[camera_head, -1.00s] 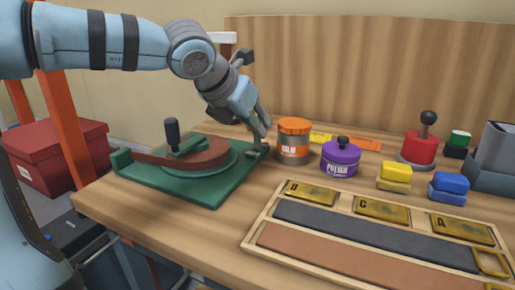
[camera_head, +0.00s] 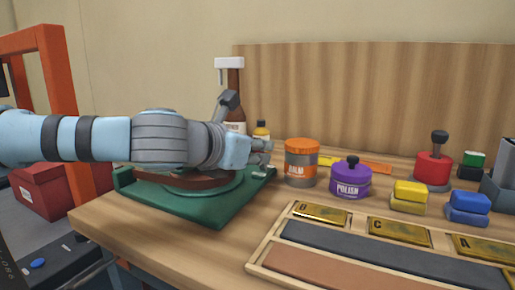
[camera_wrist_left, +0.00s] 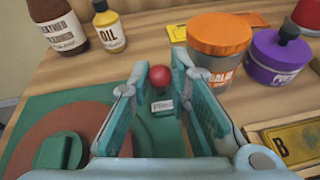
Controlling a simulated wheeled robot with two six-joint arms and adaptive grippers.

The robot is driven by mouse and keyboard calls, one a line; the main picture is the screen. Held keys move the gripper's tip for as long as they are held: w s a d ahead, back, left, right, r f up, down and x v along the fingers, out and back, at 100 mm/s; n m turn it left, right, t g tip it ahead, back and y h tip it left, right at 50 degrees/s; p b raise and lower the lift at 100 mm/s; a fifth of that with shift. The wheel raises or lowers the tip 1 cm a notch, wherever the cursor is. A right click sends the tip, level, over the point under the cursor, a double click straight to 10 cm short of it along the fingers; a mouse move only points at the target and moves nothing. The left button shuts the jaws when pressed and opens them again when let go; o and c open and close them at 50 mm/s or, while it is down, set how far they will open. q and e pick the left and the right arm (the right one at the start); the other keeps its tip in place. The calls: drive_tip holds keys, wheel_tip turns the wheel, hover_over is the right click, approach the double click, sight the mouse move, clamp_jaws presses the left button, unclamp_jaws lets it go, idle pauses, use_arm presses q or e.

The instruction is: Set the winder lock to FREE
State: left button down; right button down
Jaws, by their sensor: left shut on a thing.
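The winder has a green base (camera_head: 230,200) with a brown round piece (camera_head: 165,180) on it, on the left of the bench. In the left wrist view the base (camera_wrist_left: 28,117) lies lower left with the brown disc (camera_wrist_left: 75,130). A red ball knob (camera_wrist_left: 160,77), the winder lock's, stands at the base's corner, with a small pale label (camera_wrist_left: 162,106) too small to read. My left gripper (camera_head: 264,152) reaches level over that corner. The knob is hidden in the head view. My right gripper is not in view.
An orange-lidded balm jar (camera_head: 301,165) stands close right of my left gripper, then a purple polish jar (camera_head: 350,183). A brown bottle (camera_wrist_left: 57,28) and oil bottle (camera_wrist_left: 108,28) stand behind. A wooden rack (camera_head: 270,250) lies front right.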

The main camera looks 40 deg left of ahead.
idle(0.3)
use_arm(q)
drive_tip(key=c, duration=1.8)
unclamp_jaws()
drive_tip(key=v, duration=1.2)
drive_tip(key=shift+f, duration=0.1)
drive_tip(key=shift+w, duration=0.1)
